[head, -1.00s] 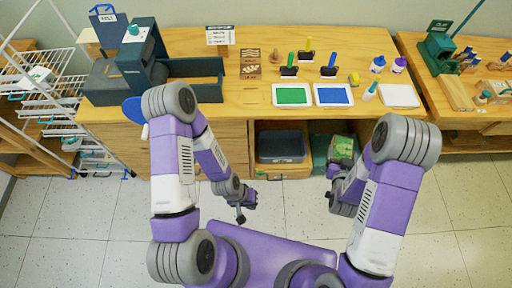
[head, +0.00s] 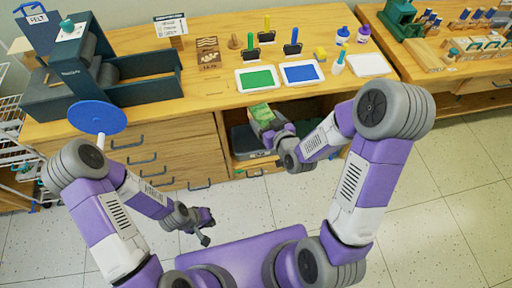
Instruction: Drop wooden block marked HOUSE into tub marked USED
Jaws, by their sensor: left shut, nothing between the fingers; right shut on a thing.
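My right gripper (head: 270,130) is in front of the bench's open cubby, shut on a green-topped piece (head: 261,111). The piece is tilted; no marking on it can be read, so I cannot confirm that it is the HOUSE block. A dark grey tub (head: 240,141) sits inside the cubby, just left of and below the held piece, partly hidden by my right gripper and arm. No word on the tub is legible. My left gripper (head: 205,240) is shut and empty, low over the floor in front of the drawers.
The wooden bench top carries a green tray (head: 257,78), a blue tray (head: 301,73), stamps, bottles and a dark press (head: 85,75) at the left. Drawers with handles (head: 142,160) flank the cubby on the left. The tiled floor is clear.

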